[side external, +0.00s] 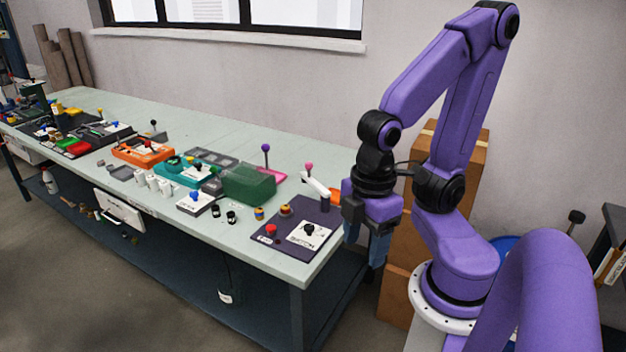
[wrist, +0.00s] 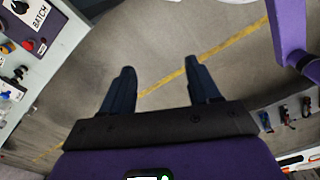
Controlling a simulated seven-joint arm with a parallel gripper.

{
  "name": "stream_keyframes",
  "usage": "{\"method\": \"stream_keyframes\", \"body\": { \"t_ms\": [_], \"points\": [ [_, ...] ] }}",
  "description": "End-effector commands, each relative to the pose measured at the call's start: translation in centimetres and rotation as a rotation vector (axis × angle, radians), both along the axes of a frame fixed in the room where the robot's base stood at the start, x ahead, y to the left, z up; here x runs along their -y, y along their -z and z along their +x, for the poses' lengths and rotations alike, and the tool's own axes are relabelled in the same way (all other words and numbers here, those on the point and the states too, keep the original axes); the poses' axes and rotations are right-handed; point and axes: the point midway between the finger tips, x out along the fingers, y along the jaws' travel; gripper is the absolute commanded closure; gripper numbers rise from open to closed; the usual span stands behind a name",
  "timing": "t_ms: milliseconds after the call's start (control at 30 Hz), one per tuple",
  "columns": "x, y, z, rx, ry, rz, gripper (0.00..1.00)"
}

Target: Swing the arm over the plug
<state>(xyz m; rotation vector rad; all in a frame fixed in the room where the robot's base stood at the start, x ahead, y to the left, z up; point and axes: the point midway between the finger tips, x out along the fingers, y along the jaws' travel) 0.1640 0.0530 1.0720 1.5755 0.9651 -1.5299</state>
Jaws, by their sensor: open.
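A white arm (side external: 316,184) with a pink ball knob (side external: 308,166) stands near the back right end of the bench in the side external view. I cannot tell which thing is the plug; an orange part (side external: 335,195) shows beside the white arm, partly hidden by my gripper. My gripper (side external: 365,250) hangs off the right end of the bench with its fingers pointing down. In the wrist view my gripper (wrist: 158,68) is open, with two dark blue fingers apart and only floor between them.
A dark panel (side external: 270,242) with a red button (side external: 271,230) and black knob (side external: 309,229) lies at the bench's near right corner. A green translucent box (side external: 248,184) and purple-ball lever (side external: 266,148) stand left of the white arm. Cardboard boxes (side external: 398,285) stand behind my gripper.

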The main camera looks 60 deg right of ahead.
Motion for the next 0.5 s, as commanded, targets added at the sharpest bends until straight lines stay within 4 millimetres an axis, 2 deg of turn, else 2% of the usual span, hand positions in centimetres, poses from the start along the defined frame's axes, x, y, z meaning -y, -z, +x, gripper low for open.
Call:
{"method": "stream_keyframes", "body": {
  "t_ms": [233,267,333,433,500],
  "points": [
    [0.0,0.0,0.0,0.0,0.0,0.0,0.39],
    [0.0,0.0,0.0,0.0,0.0,0.0,0.45],
    [0.0,0.0,0.1,0.0,0.007,0.001,0.45],
    [-0.3,-0.1,1.2,0.006,0.049,0.007,0.45],
    [-0.6,-0.3,2.6,0.013,0.108,0.015,0.45]
  ]
}}
